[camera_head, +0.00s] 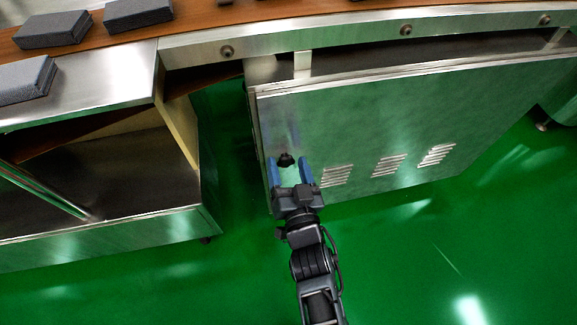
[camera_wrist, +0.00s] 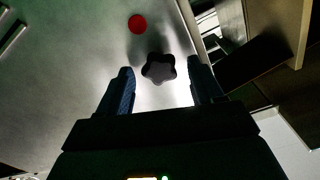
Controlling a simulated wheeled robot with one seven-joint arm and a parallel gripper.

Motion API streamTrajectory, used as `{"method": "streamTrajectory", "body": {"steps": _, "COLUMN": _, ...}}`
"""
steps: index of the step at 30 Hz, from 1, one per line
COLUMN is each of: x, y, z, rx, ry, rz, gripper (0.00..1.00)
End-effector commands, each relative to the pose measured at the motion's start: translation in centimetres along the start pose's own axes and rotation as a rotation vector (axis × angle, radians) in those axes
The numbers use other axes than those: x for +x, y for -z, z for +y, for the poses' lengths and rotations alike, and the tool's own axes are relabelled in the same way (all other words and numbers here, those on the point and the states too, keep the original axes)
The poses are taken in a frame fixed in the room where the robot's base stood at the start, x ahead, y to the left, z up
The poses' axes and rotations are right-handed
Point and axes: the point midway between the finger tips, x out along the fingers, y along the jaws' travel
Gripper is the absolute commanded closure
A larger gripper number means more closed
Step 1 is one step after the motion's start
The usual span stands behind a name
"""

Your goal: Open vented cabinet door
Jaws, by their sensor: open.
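The vented cabinet door (camera_head: 400,120) is a flat steel panel with three groups of louvre slots near its lower edge. A dark knob (camera_head: 286,159) sits near its left edge. The door looks shut, though its left edge is partly hidden by my arm. My gripper (camera_head: 289,172) is open in front of the knob, with a blue-faced finger on either side of it. In the wrist view the star-shaped black knob (camera_wrist: 159,68) lies just beyond and between the fingertips (camera_wrist: 160,75), and I cannot tell whether they touch it. A red dot (camera_wrist: 138,24) shows on the door.
An open steel cabinet (camera_head: 120,170) stands at the left, with a gap between it and the vented cabinet. A brown belt (camera_head: 210,18) with grey blocks (camera_head: 53,30) runs above. The green floor (camera_head: 420,260) in front is clear.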

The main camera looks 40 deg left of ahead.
Motion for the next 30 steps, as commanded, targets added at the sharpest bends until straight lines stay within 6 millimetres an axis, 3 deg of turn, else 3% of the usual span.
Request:
{"method": "streamTrajectory", "body": {"steps": 11, "x": 0.59, "y": 0.01, "z": 0.01, "rx": 0.000, "ry": -0.001, "rz": 0.000, "gripper": 0.35}}
{"method": "streamTrajectory", "body": {"steps": 30, "x": 0.57, "y": 0.01, "z": 0.01, "rx": 0.000, "ry": -0.001, "rz": 0.000, "gripper": 0.96}}
